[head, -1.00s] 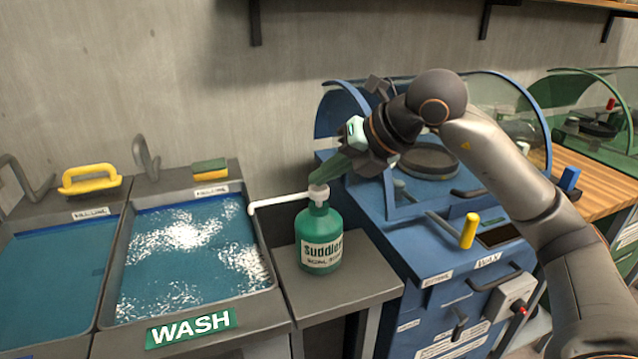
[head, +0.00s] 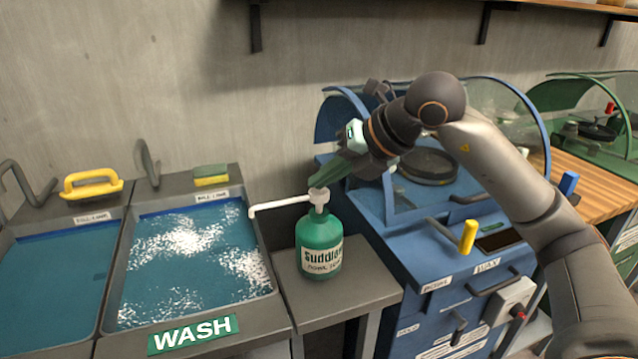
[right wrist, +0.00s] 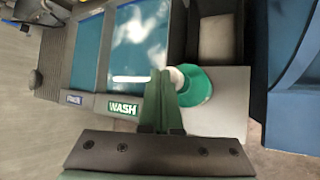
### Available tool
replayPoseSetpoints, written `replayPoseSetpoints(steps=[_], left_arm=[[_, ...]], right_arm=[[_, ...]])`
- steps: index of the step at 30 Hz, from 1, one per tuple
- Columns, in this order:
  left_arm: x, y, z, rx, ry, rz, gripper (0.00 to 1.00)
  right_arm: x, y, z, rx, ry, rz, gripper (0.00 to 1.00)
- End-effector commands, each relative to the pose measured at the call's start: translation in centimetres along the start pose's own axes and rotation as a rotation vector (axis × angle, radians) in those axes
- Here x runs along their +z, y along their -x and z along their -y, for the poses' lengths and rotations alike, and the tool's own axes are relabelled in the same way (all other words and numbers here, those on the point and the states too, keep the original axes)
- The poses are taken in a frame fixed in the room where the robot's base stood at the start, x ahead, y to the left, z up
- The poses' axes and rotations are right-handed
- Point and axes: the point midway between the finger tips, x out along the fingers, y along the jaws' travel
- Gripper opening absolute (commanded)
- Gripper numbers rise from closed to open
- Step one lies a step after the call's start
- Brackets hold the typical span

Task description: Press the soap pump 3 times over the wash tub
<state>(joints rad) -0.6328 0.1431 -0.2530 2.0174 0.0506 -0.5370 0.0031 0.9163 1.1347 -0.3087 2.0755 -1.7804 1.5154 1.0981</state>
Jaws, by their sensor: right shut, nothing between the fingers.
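The green soap bottle (head: 320,246) with a white pump head (head: 319,197) stands upright on a small grey stand. Its white spout (head: 280,205) reaches left to the right edge of the wash tub (head: 266,262). The tub holds blue water with white foam patches. My right gripper (head: 322,181) is shut and empty, its green fingertips at the top of the pump head. Whether they touch it I cannot tell. In the right wrist view the shut fingers (right wrist: 161,80) lie beside the white pump head and green bottle (right wrist: 196,86). My left gripper is not in view.
A second tub (head: 55,265) of blue water lies at the left. A yellow handle (head: 92,184) and a yellow-green sponge (head: 211,175) sit behind the tubs. A blue wax machine (head: 445,270) with a yellow-tipped lever (head: 468,236) stands close right of the bottle.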

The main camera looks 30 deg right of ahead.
Motion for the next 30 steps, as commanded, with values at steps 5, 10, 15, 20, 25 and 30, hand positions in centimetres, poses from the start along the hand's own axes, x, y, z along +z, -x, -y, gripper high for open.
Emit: replayPoseSetpoints(steps=[5, 10, 15, 20, 25, 30], left_arm=[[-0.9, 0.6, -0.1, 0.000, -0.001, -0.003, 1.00], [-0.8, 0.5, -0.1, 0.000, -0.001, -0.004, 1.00], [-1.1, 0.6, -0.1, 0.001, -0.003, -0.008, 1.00], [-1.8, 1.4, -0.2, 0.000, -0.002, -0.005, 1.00], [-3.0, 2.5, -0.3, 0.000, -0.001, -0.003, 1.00], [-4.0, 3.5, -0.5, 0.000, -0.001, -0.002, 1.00]], right_arm=[[0.6, 0.8, -0.6, 0.001, 0.000, 0.001, 0.00], [0.6, 0.7, -0.5, 0.002, 0.000, 0.004, 0.00], [0.7, 0.8, -0.6, 0.002, 0.000, 0.005, 0.00], [1.3, 1.7, -1.2, 0.002, 0.000, 0.006, 0.00], [2.2, 3.0, -2.1, 0.002, 0.000, 0.006, 0.00], [3.0, 4.1, -3.0, 0.002, 0.000, 0.006, 0.00]])
